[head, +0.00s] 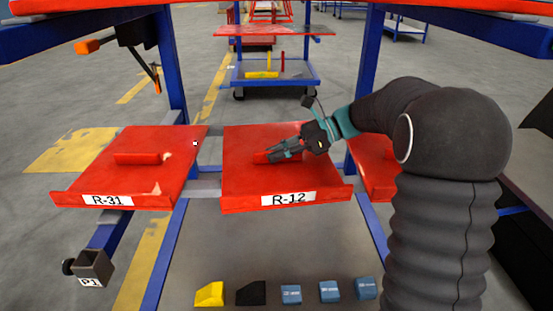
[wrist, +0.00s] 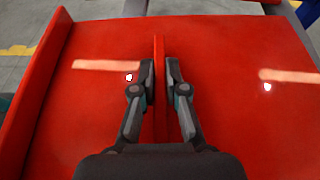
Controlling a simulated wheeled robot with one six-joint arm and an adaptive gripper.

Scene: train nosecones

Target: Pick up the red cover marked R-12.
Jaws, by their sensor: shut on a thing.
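The red cover marked R-12 (head: 245,178) lies on the blue rack in the middle of the head view, with its white label at its front edge. A raised red bar stands up from its middle. In the wrist view the cover (wrist: 75,125) fills most of the picture, and the upright bar (wrist: 159,55) runs between my fingers. My gripper (head: 277,155) is shut on this bar, one finger on each side, as it also shows in the wrist view (wrist: 159,82). The cover appears to rest on the rack; any small gap beneath it is hidden.
A red cover marked R-31 (head: 125,175) lies to the left, and another red cover (head: 375,165) is partly hidden by my arm on the right. Blue rack posts (head: 172,75) stand behind. Several small coloured blocks (head: 290,295) lie below in front. A blue cart (head: 275,70) stands farther back.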

